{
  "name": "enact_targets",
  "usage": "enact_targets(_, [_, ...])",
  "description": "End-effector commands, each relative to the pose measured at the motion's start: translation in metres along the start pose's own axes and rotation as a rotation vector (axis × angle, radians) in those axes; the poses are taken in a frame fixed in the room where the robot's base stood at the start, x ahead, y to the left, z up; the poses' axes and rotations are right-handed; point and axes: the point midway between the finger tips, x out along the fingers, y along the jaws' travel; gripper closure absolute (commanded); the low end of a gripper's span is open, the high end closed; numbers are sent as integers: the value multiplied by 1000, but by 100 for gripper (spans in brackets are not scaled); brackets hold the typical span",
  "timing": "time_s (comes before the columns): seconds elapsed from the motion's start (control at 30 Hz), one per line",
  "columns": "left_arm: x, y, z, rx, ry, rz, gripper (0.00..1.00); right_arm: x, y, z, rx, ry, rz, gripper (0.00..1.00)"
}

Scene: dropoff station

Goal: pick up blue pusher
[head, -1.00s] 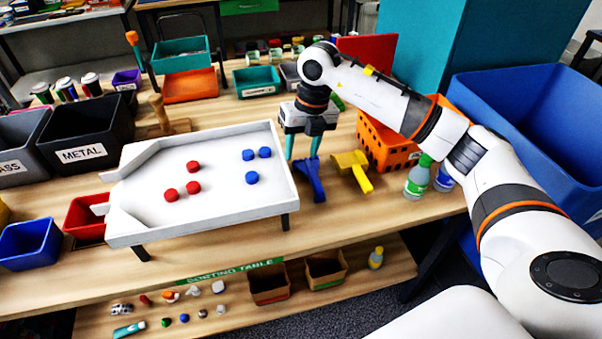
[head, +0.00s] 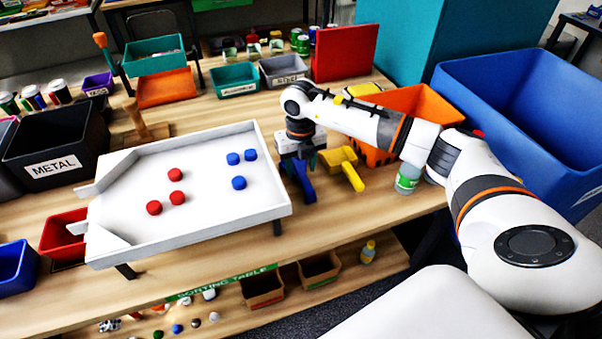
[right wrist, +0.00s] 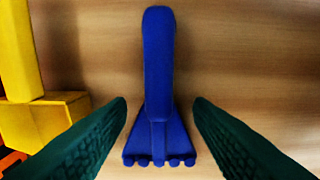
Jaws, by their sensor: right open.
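The blue pusher (head: 304,184) lies on the wooden table, just right of the white tray (head: 190,190). In the right wrist view the pusher (right wrist: 159,75) shows its handle and a flared, toothed end. My right gripper (head: 299,163) is low over the pusher. In the right wrist view its dark green fingers (right wrist: 160,108) are open, one on each side of the pusher, with wood showing between each finger and it. Whether the fingertips reach the table is unclear. My left gripper is not in view.
A yellow pusher (head: 345,165) lies close to the right of the blue one. Behind it stands an orange crate (head: 405,105), with a green-labelled bottle (head: 408,178) nearby. Red and blue pucks lie in the white tray. A large blue bin (head: 520,120) stands at the right.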

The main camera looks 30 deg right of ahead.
Motion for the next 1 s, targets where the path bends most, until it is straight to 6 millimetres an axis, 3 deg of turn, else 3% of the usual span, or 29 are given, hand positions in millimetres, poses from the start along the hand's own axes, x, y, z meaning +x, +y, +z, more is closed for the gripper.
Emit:
enact_targets(0.2, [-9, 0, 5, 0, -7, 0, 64, 26, 1, 1, 0, -3, 1, 53])
enact_targets(0.47, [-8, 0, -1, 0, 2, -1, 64, 28, 1, 1, -1, 0, 0, 53])
enact_targets(0.77, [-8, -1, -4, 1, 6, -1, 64, 28, 1, 1, -1, 0, 0, 100])
enact_targets(1.0, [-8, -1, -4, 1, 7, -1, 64, 28, 1, 0, 0, 0, -1, 100])
